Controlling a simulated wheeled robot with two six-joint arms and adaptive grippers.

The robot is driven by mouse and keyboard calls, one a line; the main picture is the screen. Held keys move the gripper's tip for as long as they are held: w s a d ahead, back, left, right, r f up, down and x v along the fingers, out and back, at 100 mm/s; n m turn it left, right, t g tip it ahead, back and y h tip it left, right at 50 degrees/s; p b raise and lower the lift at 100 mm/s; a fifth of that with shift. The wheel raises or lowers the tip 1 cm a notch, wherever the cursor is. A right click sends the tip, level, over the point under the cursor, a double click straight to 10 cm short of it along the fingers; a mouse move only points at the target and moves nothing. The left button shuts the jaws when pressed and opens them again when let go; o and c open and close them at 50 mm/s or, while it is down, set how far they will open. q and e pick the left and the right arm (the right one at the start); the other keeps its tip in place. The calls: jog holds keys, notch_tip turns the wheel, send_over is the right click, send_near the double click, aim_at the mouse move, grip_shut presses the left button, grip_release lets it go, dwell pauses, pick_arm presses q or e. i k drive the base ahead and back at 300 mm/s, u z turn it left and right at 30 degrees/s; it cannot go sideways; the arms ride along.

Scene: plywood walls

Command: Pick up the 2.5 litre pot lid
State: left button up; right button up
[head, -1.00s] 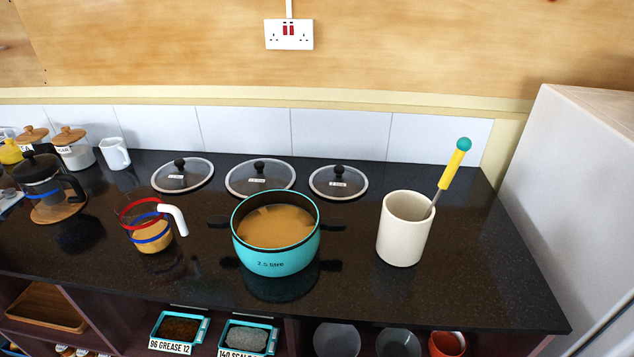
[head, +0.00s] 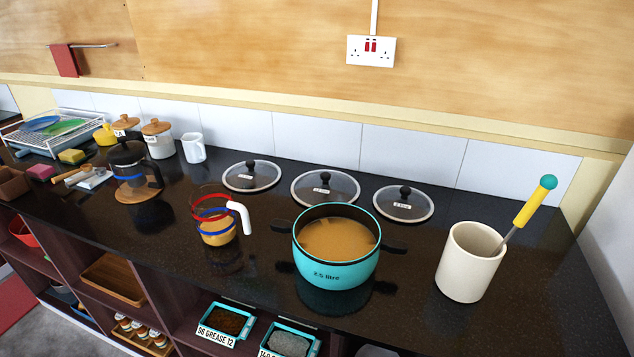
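Three glass lids with black knobs lie in a row on the dark worktop, behind the pot: a left lid (head: 268,180), a middle lid (head: 340,193) and a right lid (head: 418,211). Each has a small white label by its knob, too small to read, so I cannot tell which is the 2.5 litre one. The turquoise pot (head: 333,276) is marked "2.5 litre", stands uncovered in front of them and holds a tan liquid. Neither of my grippers shows in the head view.
A measuring jug (head: 216,232) stands left of the pot, a cream crock (head: 466,275) with a yellow-handled utensil to its right. A cafetiere (head: 127,160), jars and a white jug (head: 193,147) stand further left. Labelled trays (head: 224,323) sit below the worktop edge.

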aim_at(248, 176)
jog(key=k, duration=0.5)
jog(key=u, duration=0.9)
jog(key=i, duration=1.4)
jog(key=z, duration=1.75)
